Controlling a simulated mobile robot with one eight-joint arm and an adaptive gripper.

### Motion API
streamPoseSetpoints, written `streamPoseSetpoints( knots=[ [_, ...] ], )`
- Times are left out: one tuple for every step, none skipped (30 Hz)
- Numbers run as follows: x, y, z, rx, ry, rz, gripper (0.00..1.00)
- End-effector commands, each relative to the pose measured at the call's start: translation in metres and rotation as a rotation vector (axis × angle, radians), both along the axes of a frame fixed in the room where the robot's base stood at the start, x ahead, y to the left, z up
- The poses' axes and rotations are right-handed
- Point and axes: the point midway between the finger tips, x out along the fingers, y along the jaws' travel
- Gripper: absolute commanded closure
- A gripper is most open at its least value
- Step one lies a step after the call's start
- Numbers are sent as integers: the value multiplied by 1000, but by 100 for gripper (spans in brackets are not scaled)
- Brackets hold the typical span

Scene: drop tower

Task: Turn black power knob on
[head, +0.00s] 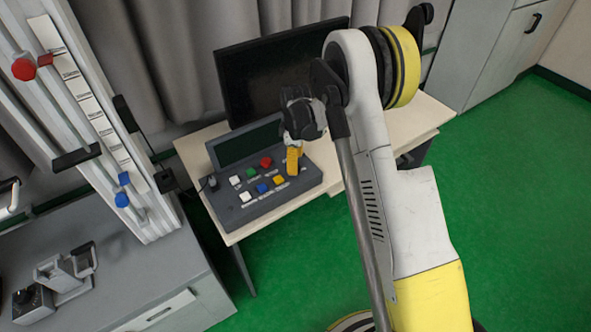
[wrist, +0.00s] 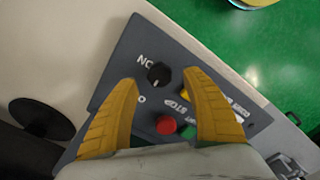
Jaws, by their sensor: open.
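The black power knob (wrist: 158,74) sits on the dark grey control box (wrist: 135,48) in the wrist view. A light mark shows on the knob, with partly visible white lettering beside it. My gripper (wrist: 161,78) is open, its two yellow fingers spread on either side of the knob; I cannot tell whether they touch it. In the head view, my gripper (head: 293,162) points down at the right part of the control box (head: 285,197), and the knob is not clearly visible there, probably hidden by the gripper.
Red (wrist: 166,125) and green (wrist: 188,132) buttons lie close to the fingers. The box has a raised screen (head: 247,143) and several coloured buttons, on a pale table (head: 190,150). A black monitor (head: 270,72) stands behind. A rail tower (head: 100,120) stands left.

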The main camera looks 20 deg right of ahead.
Motion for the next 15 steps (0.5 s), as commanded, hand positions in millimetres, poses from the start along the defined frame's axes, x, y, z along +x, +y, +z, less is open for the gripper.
streamPoseSetpoints(
  knots=[
    [0,0,-11,0,0,0,44],
    [0,0,-15,0,0,0,44],
    [0,0,-19,0,0,0,44],
    [0,0,-22,0,0,0,44],
    [0,0,-25,0,0,-1,44],
    [0,0,-28,0,0,-1,44],
    [0,0,-29,0,0,-1,44],
    [0,0,-30,0,0,-1,44],
    [0,0,-31,0,0,-1,44],
    [0,0,-31,0,0,-1,44],
    [0,0,-32,0,0,-1,44],
    [0,0,-32,0,0,-1,44],
    [0,0,-31,0,0,-1,44],
    [0,0,-31,0,0,-1,44],
    [0,0,-31,0,0,-1,44]
  ],
)
